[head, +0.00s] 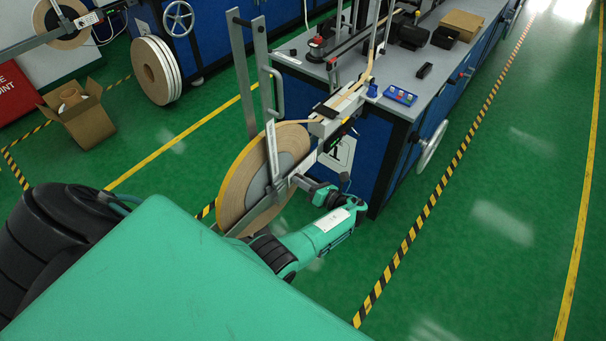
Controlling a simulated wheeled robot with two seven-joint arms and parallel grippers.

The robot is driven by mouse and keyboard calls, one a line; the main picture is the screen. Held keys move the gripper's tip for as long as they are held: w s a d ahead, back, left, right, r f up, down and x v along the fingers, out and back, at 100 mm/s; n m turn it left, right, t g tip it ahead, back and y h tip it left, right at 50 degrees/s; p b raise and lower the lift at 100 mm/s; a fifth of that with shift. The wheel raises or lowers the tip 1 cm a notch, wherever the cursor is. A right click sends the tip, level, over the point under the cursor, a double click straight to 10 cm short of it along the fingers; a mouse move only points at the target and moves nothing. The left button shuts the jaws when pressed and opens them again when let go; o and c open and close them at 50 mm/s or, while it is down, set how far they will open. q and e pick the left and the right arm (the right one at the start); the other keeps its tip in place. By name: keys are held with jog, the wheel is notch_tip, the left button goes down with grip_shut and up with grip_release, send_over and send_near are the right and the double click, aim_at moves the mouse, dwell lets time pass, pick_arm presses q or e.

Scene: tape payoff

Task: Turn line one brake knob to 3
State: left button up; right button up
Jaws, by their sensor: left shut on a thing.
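A large tape reel (236,182) with a tan winding and a grey hub stands upright in a metal payoff frame (242,75) at the near end of the machine bench. My left arm reaches in front of the reel and bends back toward its hub. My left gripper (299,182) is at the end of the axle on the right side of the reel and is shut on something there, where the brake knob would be. The knob and its scale are hidden or too small to read, so I cannot tell its setting. My right gripper is not in view.
The blue bench (425,75) with a grey top stands behind the reel, with a handwheel (432,147) on its right side. A second payoff reel (68,22) is at the upper left. An open cardboard box (82,118) sits on the floor. The green floor at right is clear.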

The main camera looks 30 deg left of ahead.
pick_arm(q)
jog(key=o, duration=1)
jog(key=s+d+b, duration=0.1)
jog(key=d, duration=1.2)
jog(key=shift+d+r, duration=0.2)
jog(key=shift+d, duration=0.2)
